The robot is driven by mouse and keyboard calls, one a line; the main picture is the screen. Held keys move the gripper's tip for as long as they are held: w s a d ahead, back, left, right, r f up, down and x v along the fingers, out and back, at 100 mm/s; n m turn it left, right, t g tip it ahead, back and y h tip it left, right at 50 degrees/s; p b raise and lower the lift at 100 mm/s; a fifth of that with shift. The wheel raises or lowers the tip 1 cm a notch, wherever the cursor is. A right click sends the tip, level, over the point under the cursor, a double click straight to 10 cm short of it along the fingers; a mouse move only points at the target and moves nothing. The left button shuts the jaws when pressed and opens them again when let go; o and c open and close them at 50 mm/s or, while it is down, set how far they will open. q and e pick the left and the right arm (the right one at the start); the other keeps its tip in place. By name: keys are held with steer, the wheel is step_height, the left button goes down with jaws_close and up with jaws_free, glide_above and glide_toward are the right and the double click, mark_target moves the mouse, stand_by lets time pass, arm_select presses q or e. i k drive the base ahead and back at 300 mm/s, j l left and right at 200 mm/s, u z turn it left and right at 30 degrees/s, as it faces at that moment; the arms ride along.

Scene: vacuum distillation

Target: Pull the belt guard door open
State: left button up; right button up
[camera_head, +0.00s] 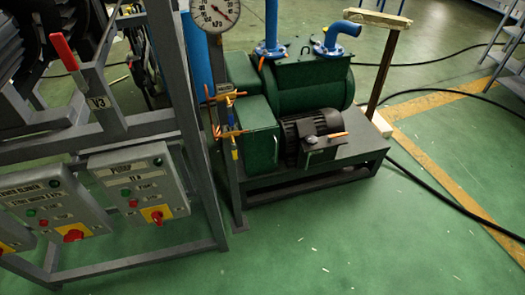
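A green pump set stands on a dark metal base (340,157) in the middle of the view. A green box-shaped cover (258,138), which looks like the belt guard, sits at its left end beside the black ribbed motor (303,128). I cannot make out a separate door edge or hinge on it, and no open gap shows. An upright post with thin copper-coloured pipes and a yellow fitting (232,97) stands in front of the cover's left side and hides part of it. Neither of my grippers is in view.
A wooden post (384,67) stands behind the pump. Black hoses cross the floor at right. The green floor (350,235) in front is clear.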

mark_target(261, 155)
steer(key=i+l+u, duration=0.1)
steer(key=l+u, duration=0.15)
steer(key=u, duration=0.2)
steer(key=l+u, duration=0.45)
steer(key=i+j, duration=0.05)
steer(key=j, duration=0.05)
